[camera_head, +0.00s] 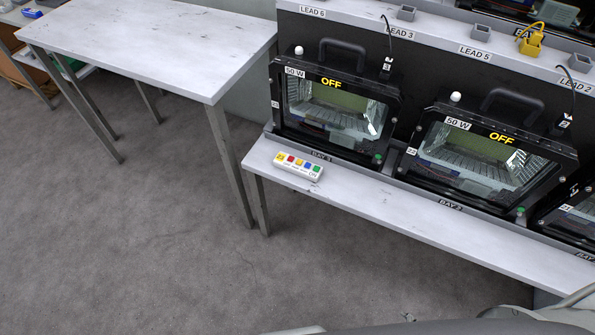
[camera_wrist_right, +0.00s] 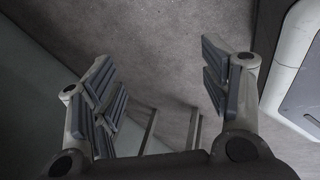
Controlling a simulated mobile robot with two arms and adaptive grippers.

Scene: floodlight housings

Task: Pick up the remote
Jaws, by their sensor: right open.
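The remote (camera_head: 298,167) is a small white bar with coloured buttons. My left gripper is not in view.
Two floodlight housings marked OFF, the left one (camera_head: 335,105) and the middle one (camera_head: 487,150), stand behind the shelf; a third is cut off at right. A white table (camera_head: 150,40) stands at left. Grey floor (camera_head: 130,230) is clear.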

